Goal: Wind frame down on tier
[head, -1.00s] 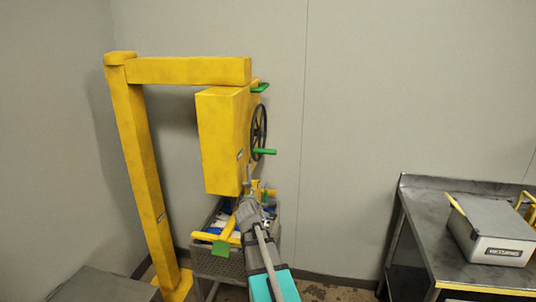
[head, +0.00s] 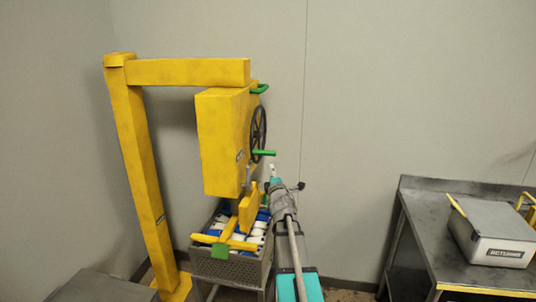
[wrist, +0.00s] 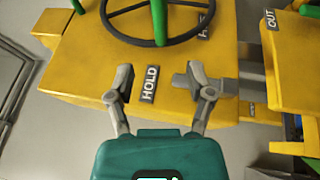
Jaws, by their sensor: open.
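The yellow hoist housing (head: 223,140) hangs from the gantry arm and carries a black handwheel (head: 258,130) with green handles (head: 265,153). The wheel's lower rim (wrist: 160,43) and a green handle (wrist: 159,18) also show in the wrist view. Under the housing, the yellow frame (head: 225,241) with an upright plate (head: 248,208) sits low at the grey perforated tier basket (head: 225,268); I cannot tell whether it touches the contents. My gripper (head: 286,178) is open and empty, right of the frame and below the wheel. In the wrist view its fingers (wrist: 158,78) straddle the HOLD label (wrist: 150,84), apart from the wheel.
White and blue items (head: 259,229) fill the basket. A yellow post (head: 143,180) stands at left. A steel table (head: 410,235) with a grey labelled box (head: 492,235) stands at right. An OUT label (wrist: 270,19) marks a yellow part at right in the wrist view.

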